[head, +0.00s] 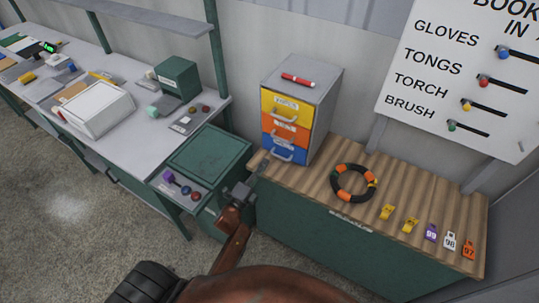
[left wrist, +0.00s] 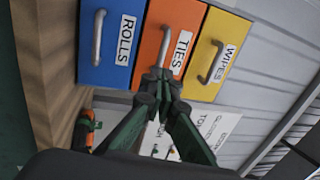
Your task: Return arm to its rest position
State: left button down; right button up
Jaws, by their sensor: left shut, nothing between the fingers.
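My left gripper (head: 262,168) shows in the head view on its brown arm, at the left end of the wooden-topped bench. It is just in front and left of the small drawer cabinet (head: 323,115). In the left wrist view the two dark green fingers (left wrist: 158,76) meet at their tips, shut and empty. The tips overlap the lower part of the orange TIES drawer (left wrist: 174,30) in that picture; whether they touch it I cannot tell. The blue ROLLS drawer (left wrist: 108,45) and yellow WIPES drawer (left wrist: 217,52) are beside it. My right gripper is not in view.
A green cabinet (head: 208,160) with small knobs stands left of the gripper. The wooden bench (head: 310,185) bears a black-and-orange ring (head: 336,184) and several numbered tags (head: 430,232). A red marker (head: 298,79) lies on the drawer cabinet. A grey workbench (head: 130,125) runs left; floor (head: 80,215) is open.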

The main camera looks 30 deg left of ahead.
pick_arm(q)
jog(key=s, duration=0.3)
jog(key=shift+s+f, duration=0.35)
jog(key=shift+s, duration=0.05)
jog(key=shift+f, duration=0.1)
jog(key=s+f+n+g, duration=0.3)
jog(key=s+f, duration=0.2)
jog(key=f, duration=0.9)
jog(key=s+f+n+g+y, duration=0.1)
jog(key=s+f+n+g, duration=0.35)
jog(key=f, duration=1.05)
jog(key=s+f+n+g, duration=0.3)
jog(key=s+f, duration=0.3)
jog(key=f, duration=0.8)
jog(key=s+f+n+g, duration=0.2)
jog(key=s+f, duration=0.4)
jog(key=s, duration=0.5)
jog(key=s+f+n+g, duration=0.2)
jog(key=s+f, duration=0.5)
jog(key=s, duration=0.5)
jog(key=s+f+n+g+b, duration=0.1)
jog(key=s+f+g, duration=0.3)
jog(key=s, duration=0.8)
notch_tip(320, 180, down, 3)
jog(key=shift+r+n, duration=0.2)
jog(key=shift+n, duration=0.55)
